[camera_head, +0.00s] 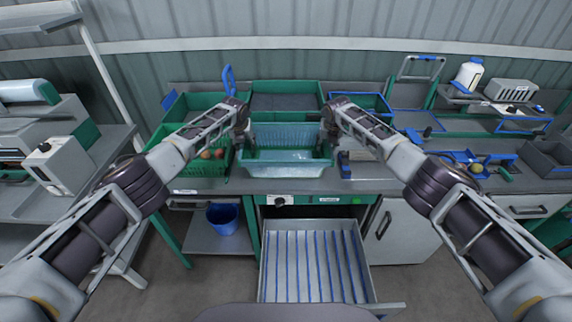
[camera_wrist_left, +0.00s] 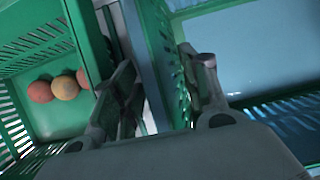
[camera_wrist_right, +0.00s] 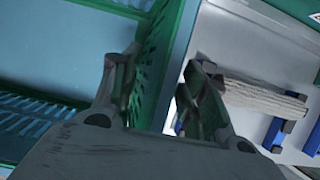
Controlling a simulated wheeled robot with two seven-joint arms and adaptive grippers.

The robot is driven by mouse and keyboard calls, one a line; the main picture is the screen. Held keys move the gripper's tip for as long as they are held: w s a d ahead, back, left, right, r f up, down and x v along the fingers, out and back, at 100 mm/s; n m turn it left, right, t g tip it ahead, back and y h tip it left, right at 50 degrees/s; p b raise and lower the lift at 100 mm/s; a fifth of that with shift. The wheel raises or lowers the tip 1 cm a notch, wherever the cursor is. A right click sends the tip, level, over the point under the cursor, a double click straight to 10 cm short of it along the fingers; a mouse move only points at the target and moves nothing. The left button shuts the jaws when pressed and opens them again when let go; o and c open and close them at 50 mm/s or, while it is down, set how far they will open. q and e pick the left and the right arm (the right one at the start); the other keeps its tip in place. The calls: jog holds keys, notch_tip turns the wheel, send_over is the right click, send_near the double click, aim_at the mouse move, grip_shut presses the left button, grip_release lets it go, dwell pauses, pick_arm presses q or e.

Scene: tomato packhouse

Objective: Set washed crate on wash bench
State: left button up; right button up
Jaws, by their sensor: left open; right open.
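The teal slatted crate (camera_head: 285,171) stands upright and looks empty, on the grey bench (camera_head: 215,186) near its front edge. My left gripper (camera_head: 243,138) is open at the crate's left side; in the left wrist view its fingers (camera_wrist_left: 165,90) stand either side of the crate's left wall (camera_wrist_left: 160,40). My right gripper (camera_head: 328,133) is open at the right side; in the right wrist view its fingers (camera_wrist_right: 155,88) stand either side of the right wall (camera_wrist_right: 160,60). Whether any finger touches the wall, I cannot tell.
A green crate with tomatoes (camera_head: 188,168) stands close on the left. Green trays (camera_head: 286,85) stand behind. A brush-like item (camera_wrist_right: 262,97) with blue parts lies close on the right. An open drawer (camera_head: 315,260) juts out below the bench. A blue bucket (camera_head: 222,218) is underneath.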

pick_arm(q)
jog(key=shift+r, duration=0.2)
jog(key=shift+v, duration=5.8)
jog(key=shift+s, duration=0.15)
pick_arm(e)
jog(key=shift+s+r, duration=0.1)
jog(key=shift+r, duration=0.15)
jog(key=shift+v, duration=5.75)
pick_arm(q)
jog(key=shift+f, duration=0.15)
pick_arm(e)
jog(key=shift+s+f, duration=0.1)
jog(key=shift+f, duration=0.05)
